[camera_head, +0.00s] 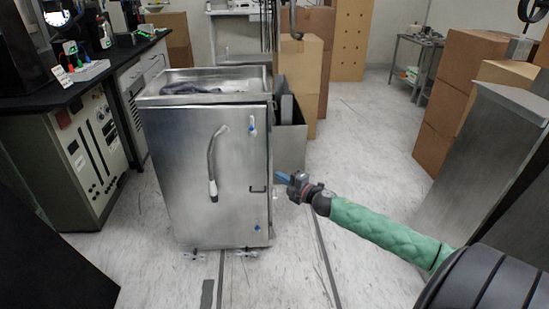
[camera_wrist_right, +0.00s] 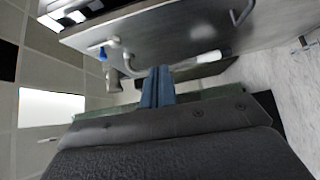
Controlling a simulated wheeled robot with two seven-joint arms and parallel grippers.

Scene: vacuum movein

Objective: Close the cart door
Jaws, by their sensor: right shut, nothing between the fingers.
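The metal cart (camera_head: 205,84) stands left of centre, with a flat steel door (camera_head: 180,170) on its front. The door carries a bent metal hose (camera_head: 212,160), a small dark handle (camera_head: 258,189) and blue-tipped fittings near its right edge. It looks nearly flush with the front; I cannot tell whether it is fully shut. My right gripper (camera_head: 281,178) is shut and empty, just right of the door's right edge. In the right wrist view its blue fingers (camera_wrist_right: 157,86) are together below the door panel (camera_wrist_right: 185,32); contact is unclear. My left gripper is not in view.
A black-topped bench (camera_head: 85,82) stands to the left. Cardboard boxes (camera_head: 308,65) and a metal bin (camera_head: 291,138) are behind the cart. More boxes (camera_head: 462,75) stand at the right. The pale floor (camera_head: 350,130) between is clear.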

